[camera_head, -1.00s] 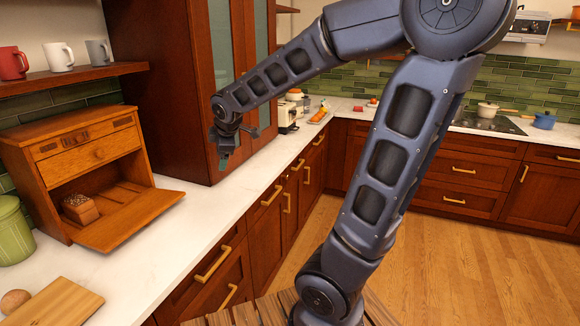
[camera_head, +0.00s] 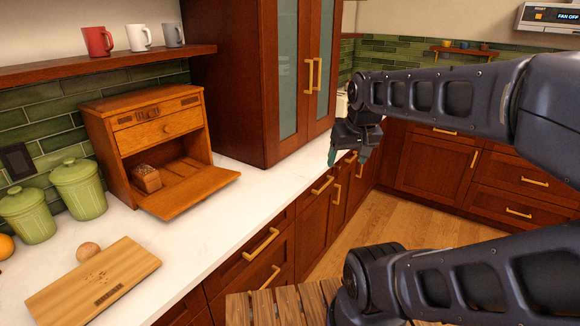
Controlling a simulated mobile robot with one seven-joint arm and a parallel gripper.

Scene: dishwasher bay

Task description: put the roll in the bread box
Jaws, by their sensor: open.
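The roll (camera_head: 88,250), a small round brown bun, sits on the white counter at the back edge of the cutting board; I cannot tell whether it rests on the board. The wooden bread box (camera_head: 104,140) stands behind it against the tiled wall, with its front flap (camera_head: 195,192) folded down open. A brown loaf (camera_head: 147,178) lies inside at the left. My gripper (camera_head: 347,158) is open and empty, in front of the tall cabinet's right side, well to the right of the roll and the box.
The cutting board (camera_head: 110,275) lies at the counter's front left. Two green canisters (camera_head: 78,190) stand left of the box, with an orange fruit (camera_head: 5,246) at the left edge. A shelf with mugs (camera_head: 98,40) hangs above. The counter (camera_head: 205,235) right of the board is clear.

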